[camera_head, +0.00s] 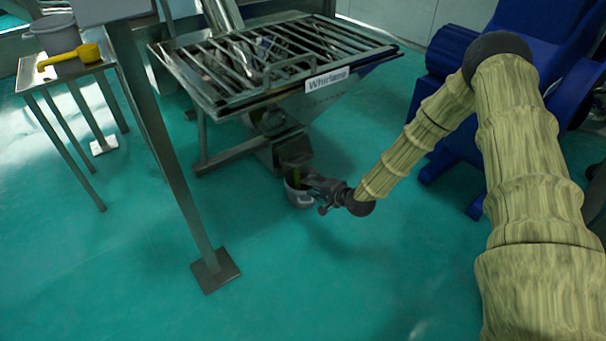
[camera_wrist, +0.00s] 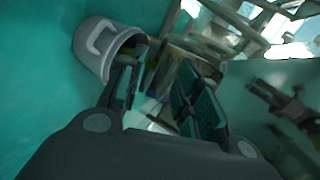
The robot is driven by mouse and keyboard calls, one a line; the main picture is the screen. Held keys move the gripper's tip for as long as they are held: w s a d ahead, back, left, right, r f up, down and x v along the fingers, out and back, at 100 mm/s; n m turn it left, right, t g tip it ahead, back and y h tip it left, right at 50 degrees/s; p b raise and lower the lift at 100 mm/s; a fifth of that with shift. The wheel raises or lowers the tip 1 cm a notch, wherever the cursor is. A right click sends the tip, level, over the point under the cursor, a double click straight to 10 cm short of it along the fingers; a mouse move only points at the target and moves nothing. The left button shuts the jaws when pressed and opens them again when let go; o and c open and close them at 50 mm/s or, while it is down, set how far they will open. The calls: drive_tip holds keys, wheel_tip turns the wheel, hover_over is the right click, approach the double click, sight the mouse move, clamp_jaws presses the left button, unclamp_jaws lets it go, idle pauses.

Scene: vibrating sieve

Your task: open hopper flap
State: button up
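The hopper (camera_head: 335,92) is a grey metal funnel under a barred grate, with its outlet (camera_head: 284,150) low at the front. A dark plate at the outlet, which looks like the hopper flap (camera_head: 296,147), sits just above a grey bucket (camera_head: 298,198). My gripper (camera_head: 308,179) is low beside the bucket's rim, in front of the outlet. In the wrist view my gripper's two dark fingers (camera_wrist: 160,92) are spread apart, with the outlet area (camera_wrist: 172,68) behind them. I cannot tell whether a finger touches the flap. The bucket shows at left in the wrist view (camera_wrist: 92,50).
The barred grate (camera_head: 270,55) covers the hopper top. A steel post (camera_head: 165,150) with a foot plate stands at left. A small table (camera_head: 35,72) holds a yellow scoop (camera_head: 75,55) and a grey pot (camera_head: 55,33). Blue machinery (camera_head: 450,130) stands at right. The front floor is clear.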

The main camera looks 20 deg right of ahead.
drive_tip(key=m+t+b, duration=0.2)
drive_tip(key=b, duration=0.1)
approach(303, 161)
drive_tip(key=shift+d+f+b+x, duration=0.1)
drive_tip(key=shift+b+x, duration=1.25)
drive_tip(key=shift+x, duration=1.3)
drive_tip(key=shift+d+f+b+x, duration=0.15)
drive_tip(key=shift+b+x, duration=1.15)
drive_tip(key=shift+x, duration=1.3)
clamp_jaws()
